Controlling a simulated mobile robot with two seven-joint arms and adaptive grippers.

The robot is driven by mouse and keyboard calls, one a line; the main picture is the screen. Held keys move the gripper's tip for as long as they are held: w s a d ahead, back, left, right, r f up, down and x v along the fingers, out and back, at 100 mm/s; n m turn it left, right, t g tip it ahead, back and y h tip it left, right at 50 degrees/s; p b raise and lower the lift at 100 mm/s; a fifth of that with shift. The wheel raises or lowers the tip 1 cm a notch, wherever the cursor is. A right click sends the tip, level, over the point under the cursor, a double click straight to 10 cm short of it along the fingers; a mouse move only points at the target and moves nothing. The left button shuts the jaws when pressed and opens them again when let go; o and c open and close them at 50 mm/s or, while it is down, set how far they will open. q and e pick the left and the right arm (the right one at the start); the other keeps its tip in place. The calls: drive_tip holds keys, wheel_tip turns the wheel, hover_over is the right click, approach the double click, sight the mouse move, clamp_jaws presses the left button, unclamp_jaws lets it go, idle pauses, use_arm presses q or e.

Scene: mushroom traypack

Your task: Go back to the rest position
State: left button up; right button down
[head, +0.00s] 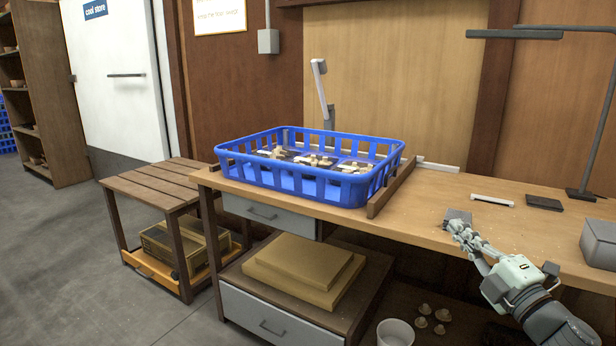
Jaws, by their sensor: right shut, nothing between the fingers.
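My right gripper (455,227) reaches in from the lower right, just over the front edge of the wooden workbench (535,228). Its fingers are shut with nothing between them. A small grey flat piece (458,215) shows right by its fingertips; I cannot tell whether they touch. The blue crate (290,183) stands on the left part of the bench, apart from the gripper, with several dark trays holding pale mushrooms inside. My left gripper is out of view.
A desk lamp (582,190), a dark flat pad (544,202), a white bar (492,200) and a grey box (600,244) occupy the bench's right side. A wooden strip (391,188) borders the crate. A white bucket (395,332) and several mushrooms lie below. A slatted side table (155,184) stands left.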

drive_tip(key=s+d+f+m+g+h, duration=0.25)
drive_tip(key=f+m, duration=0.25)
drive_tip(key=f, duration=0.3)
drive_tip(key=s+d+f+m+g+h, duration=0.1)
drive_tip(key=s+f+m+g+h, duration=0.2)
drive_tip(key=f, duration=0.6)
drive_tip(key=s+d+f+m+g+h, duration=0.1)
drive_tip(key=s+f+m+h, duration=0.2)
drive_tip(key=f+m, duration=0.4)
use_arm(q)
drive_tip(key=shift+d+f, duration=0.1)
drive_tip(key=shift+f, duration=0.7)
use_arm(e)
drive_tip(key=s+a+f+m+g, duration=0.2)
drive_tip(key=s+f+g, duration=0.3)
drive_tip(key=s+f, duration=0.4)
drive_tip(key=s+a+f+m+g+y, duration=0.1)
drive_tip(key=s+a+f+g, duration=0.3)
drive_tip(key=s+f, duration=0.5)
drive_tip(key=s+m+g, duration=0.1)
drive_tip(key=s, duration=0.3)
drive_tip(key=shift+s+a, duration=0.35)
drive_tip(key=shift+s, duration=0.05)
